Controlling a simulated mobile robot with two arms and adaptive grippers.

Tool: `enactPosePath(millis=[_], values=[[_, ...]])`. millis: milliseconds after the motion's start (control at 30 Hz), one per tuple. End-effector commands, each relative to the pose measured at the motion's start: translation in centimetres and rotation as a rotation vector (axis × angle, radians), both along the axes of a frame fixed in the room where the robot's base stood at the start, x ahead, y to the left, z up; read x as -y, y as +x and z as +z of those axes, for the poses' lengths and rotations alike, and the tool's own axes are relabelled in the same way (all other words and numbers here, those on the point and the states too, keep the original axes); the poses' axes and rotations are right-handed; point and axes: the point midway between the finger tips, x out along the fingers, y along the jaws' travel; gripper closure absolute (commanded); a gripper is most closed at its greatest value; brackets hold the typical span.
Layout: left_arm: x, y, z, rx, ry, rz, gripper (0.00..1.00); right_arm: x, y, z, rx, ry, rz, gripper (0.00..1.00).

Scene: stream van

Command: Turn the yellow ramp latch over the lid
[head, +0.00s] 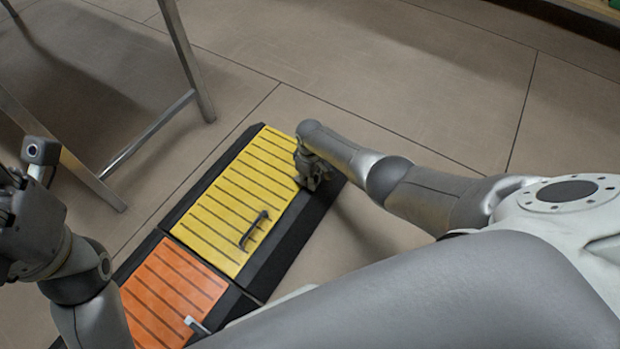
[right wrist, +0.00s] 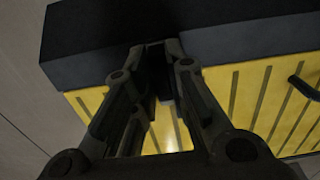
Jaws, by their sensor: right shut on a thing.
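The yellow ramp has a slatted yellow lid (head: 235,200) in a black frame (head: 283,247), low on the floor. A dark bar handle (head: 254,230) lies on the lid's near part; it also shows in the right wrist view (right wrist: 304,88). My right gripper (head: 312,182) is at the far right edge of the lid, where lid and frame meet. In the right wrist view its fingers (right wrist: 158,60) are close together around a dark piece, apparently the latch, mostly hidden by them. My left gripper (head: 18,215) is at the left edge, partly cut off, its fingertips unclear.
An orange ramp (head: 170,290) with a light grey piece (head: 197,326) at its right edge adjoins the yellow one on the near side. A metal frame with legs (head: 188,60) stands at the upper left. The tiled floor (head: 400,80) beyond is clear.

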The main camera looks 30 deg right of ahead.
Motion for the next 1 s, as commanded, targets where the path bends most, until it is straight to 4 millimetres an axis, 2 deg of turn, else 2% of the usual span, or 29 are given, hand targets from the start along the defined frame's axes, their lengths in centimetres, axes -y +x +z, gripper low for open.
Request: enactPosePath(millis=[300, 333, 467, 800, 1000], values=[[-0.01, 0.0, 0.0, 0.0, 0.0, 0.0, 0.57, -0.07, 0.03, 0.02, 0.001, 0.0, 0.006, 1.0], [-0.01, 0.0, 0.0, 0.0, 0.0, 0.0, 0.57, -0.07, 0.03, 0.02, 0.001, 0.0, 0.006, 0.82], [-0.01, 0.0, 0.0, 0.0, 0.0, 0.0, 0.57, -0.07, 0.04, 0.02, 0.001, 0.0, 0.005, 0.65], [-0.08, -0.07, 0.0, -0.001, -0.002, 0.001, 0.57, -0.03, 0.04, 0.06, 0.001, 0.0, 0.003, 0.64], [-0.06, -0.05, 0.01, 0.0, -0.001, 0.001, 0.57, -0.04, 0.08, 0.8, 0.002, 0.001, 0.004, 0.64]])
